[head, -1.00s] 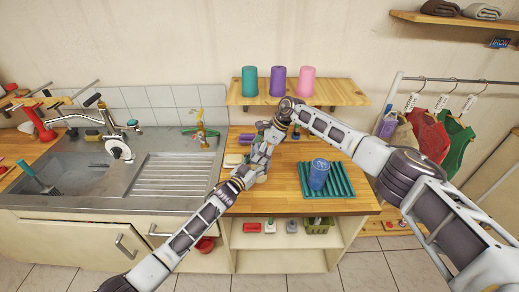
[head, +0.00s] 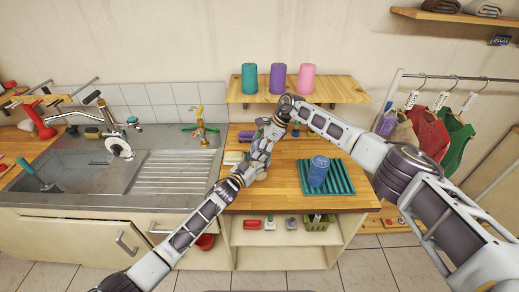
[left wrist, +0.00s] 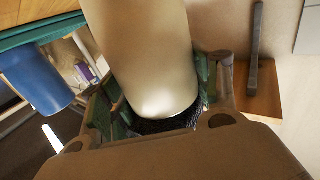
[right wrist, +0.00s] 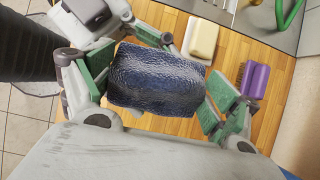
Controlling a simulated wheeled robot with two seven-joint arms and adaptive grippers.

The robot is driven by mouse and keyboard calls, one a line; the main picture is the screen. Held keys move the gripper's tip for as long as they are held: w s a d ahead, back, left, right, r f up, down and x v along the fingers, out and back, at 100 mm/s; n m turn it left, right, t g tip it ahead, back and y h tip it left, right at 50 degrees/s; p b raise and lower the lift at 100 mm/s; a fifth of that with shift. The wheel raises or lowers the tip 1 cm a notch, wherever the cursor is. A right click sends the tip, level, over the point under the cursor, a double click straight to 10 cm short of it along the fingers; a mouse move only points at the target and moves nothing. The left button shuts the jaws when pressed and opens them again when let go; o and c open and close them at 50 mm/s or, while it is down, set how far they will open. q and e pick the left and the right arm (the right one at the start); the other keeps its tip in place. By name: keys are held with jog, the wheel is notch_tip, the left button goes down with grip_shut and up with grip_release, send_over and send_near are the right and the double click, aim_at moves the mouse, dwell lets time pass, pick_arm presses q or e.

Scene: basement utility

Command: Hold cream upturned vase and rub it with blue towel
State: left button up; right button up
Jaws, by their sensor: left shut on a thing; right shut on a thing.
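The cream vase (left wrist: 145,60) fills the middle of the left wrist view, between the green-padded fingers of my left gripper (left wrist: 155,95), which is shut on it. The blue towel (right wrist: 155,78) is a dark, textured bundle between the fingers of my right gripper (right wrist: 155,90), which is shut on it. A dark textured patch, seemingly the towel, shows at the vase's near end in the left wrist view. In the head view my left gripper (head: 257,165) and right gripper (head: 272,128) are close together above the wooden counter and hide the vase and towel. Their exact contact cannot be told.
A blue vase (head: 318,171) stands on a teal ribbed rack (head: 342,187) to the right. A cream soap bar (right wrist: 201,40) and purple brush (right wrist: 255,79) lie on the counter. A shelf (head: 347,92) holds three cylinders above; the sink (head: 75,172) is left.

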jog(key=shift+w, duration=0.55)
jog(key=shift+s+f, duration=0.1)
jog(key=shift+s, duration=1.15)
jog(key=shift+w, duration=0.1)
jog(key=shift+w, duration=0.5)
jog(key=shift+r, duration=0.2)
jog(key=shift+r, duration=3.45)
jog(key=shift+f, duration=0.25)
